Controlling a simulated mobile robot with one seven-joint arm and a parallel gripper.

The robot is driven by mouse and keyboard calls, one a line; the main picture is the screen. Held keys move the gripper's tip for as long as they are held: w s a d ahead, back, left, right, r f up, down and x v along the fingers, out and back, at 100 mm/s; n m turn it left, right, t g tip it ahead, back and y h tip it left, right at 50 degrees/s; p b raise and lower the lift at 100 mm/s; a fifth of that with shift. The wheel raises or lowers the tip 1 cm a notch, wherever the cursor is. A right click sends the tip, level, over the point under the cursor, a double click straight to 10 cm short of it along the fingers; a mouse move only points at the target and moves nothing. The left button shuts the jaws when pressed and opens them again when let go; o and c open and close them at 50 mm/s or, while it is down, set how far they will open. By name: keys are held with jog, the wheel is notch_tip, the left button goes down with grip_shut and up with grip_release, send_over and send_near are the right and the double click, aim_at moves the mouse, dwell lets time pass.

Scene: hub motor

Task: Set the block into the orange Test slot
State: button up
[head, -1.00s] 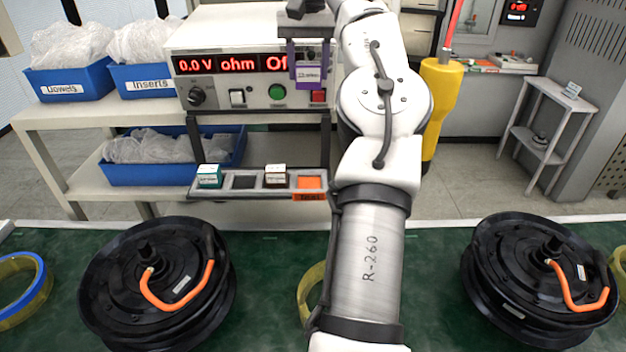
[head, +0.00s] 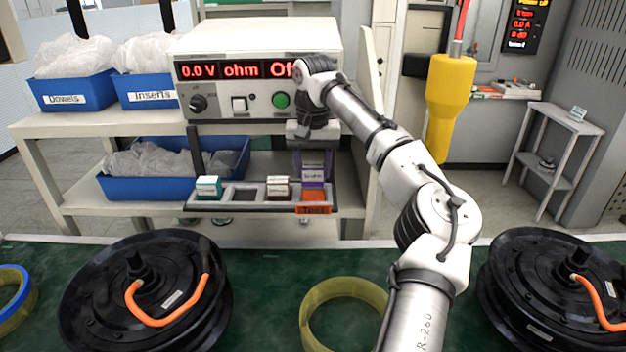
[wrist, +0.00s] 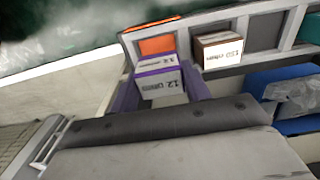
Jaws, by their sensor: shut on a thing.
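A small block with a purple band and a white label (head: 313,174) is held in my gripper (head: 312,165), which is shut on it. In the head view the block is upright, right above or at the orange Test slot (head: 314,195) at the right end of the rack. In the wrist view the block (wrist: 162,82) is between the purple fingers, and the orange slot floor (wrist: 157,45) shows just beyond it. I cannot tell whether its bottom touches the slot floor.
The rack also holds a brown-and-white block (head: 278,187), an empty dark slot (head: 243,195) and a green-and-white block (head: 208,187). The meter box (head: 215,95) stands behind and above. Black hub motors (head: 150,295) and a yellow ring (head: 340,310) lie on the green bench.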

aim_at(313, 180)
jog(key=shift+f, duration=1.8)
jog(key=shift+f, duration=0.1)
jog(key=o, duration=1)
jog(key=shift+o, duration=0.2)
notch_tip(313, 180, up, 12)
jog(key=shift+r, duration=0.1)
